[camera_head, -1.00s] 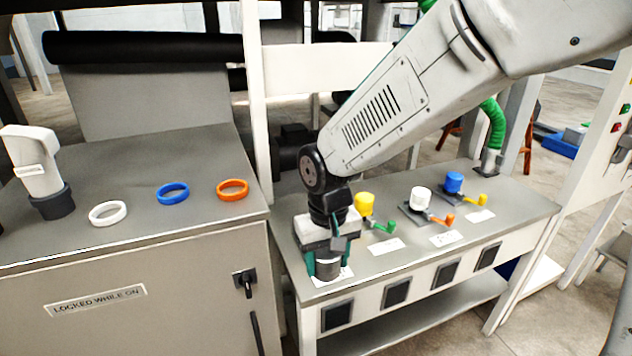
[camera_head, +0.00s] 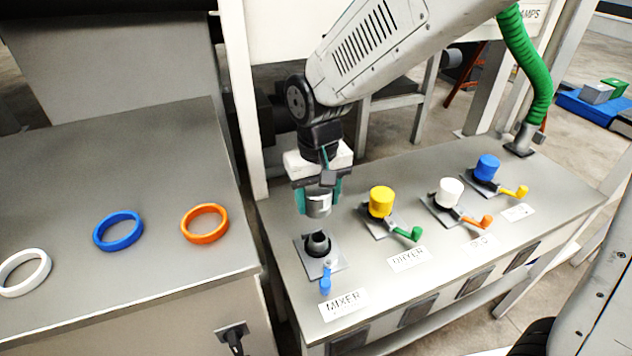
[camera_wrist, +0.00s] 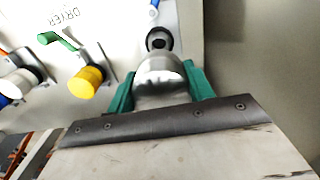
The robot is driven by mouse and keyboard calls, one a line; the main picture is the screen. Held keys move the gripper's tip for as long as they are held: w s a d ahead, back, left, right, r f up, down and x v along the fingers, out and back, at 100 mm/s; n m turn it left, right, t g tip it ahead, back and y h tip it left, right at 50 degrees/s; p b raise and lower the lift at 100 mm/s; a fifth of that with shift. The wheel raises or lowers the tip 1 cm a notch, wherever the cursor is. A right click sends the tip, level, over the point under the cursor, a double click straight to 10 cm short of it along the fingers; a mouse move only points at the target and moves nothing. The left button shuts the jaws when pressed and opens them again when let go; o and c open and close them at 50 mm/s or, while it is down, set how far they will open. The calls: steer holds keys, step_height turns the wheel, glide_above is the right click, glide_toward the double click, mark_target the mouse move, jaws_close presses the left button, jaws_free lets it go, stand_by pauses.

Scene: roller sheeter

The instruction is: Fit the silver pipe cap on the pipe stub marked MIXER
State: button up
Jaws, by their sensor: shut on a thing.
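My gripper (camera_head: 318,200) is shut on the silver pipe cap (camera_head: 318,207), with a green finger on each side of it. The cap also shows between the fingers in the wrist view (camera_wrist: 161,82). The dark pipe stub (camera_head: 318,242) marked by the MIXER label (camera_head: 343,304) stands on a square plate with a blue valve handle (camera_head: 325,281) in front. The cap is above the stub and apart from it in the head view. In the wrist view the stub's dark open end (camera_wrist: 158,41) shows just beyond the cap, partly hidden by it.
To the right stand stubs with a yellow cap (camera_head: 381,202), a white cap (camera_head: 448,191) and a blue cap (camera_head: 487,167), each with a coloured handle. White, blue and orange rings (camera_head: 205,223) lie on the left cabinet. A white post (camera_head: 243,110) rises behind the bench.

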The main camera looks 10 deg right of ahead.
glide_above(319, 238)
step_height(319, 238, down, 5)
steer(key=shift+w+f, duration=0.15)
steer(key=shift+f, duration=1.15)
steer(key=shift+s+f, duration=0.15)
steer(key=shift+s, duration=0.05)
steer(key=shift+f, duration=0.45)
stand_by(0.4)
steer(key=shift+f, duration=0.3)
steer(key=shift+f, duration=0.2)
steer(key=shift+f, duration=0.35)
steer(key=shift+f, duration=0.35)
stand_by(0.6)
